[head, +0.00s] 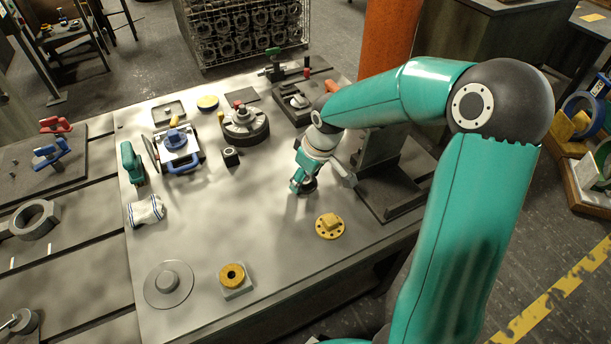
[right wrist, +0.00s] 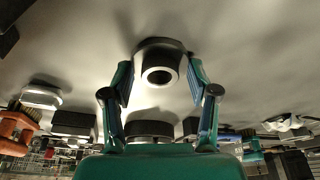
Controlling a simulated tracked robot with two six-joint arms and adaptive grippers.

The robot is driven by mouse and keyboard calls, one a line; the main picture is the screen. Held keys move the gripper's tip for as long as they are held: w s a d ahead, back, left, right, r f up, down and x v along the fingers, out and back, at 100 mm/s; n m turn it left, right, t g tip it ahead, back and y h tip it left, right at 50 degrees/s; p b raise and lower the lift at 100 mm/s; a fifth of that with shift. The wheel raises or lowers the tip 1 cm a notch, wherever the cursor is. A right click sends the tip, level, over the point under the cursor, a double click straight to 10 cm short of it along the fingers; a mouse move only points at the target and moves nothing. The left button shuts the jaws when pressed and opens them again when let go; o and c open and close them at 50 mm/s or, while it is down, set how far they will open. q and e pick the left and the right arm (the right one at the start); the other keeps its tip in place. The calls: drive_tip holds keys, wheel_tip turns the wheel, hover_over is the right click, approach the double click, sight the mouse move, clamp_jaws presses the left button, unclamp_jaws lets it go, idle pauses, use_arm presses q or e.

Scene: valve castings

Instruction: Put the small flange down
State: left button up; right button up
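The small flange is a dark grey ring with a wide rim and a round bore. In the right wrist view the flange (right wrist: 160,70) sits between the fingertips of my right gripper (right wrist: 161,75), which meet its rim on both sides. In the head view my right gripper (head: 302,182) points down low over the right half of the table. The flange (head: 309,187) shows there only as a dark shape beside the fingers. Whether it touches the tabletop is hard to tell. My left gripper is not in view.
The grey table (head: 215,220) is bare left of my right gripper. A yellow flange (head: 329,227) lies in front of it, and a dark angle plate (head: 380,165) stands to its right. A small black block (head: 231,156) and a round dark fixture (head: 244,125) stand behind left.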

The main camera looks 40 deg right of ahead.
drive_tip(key=o, duration=0.5)
drive_tip(key=v, duration=1.2)
idle(0.5)
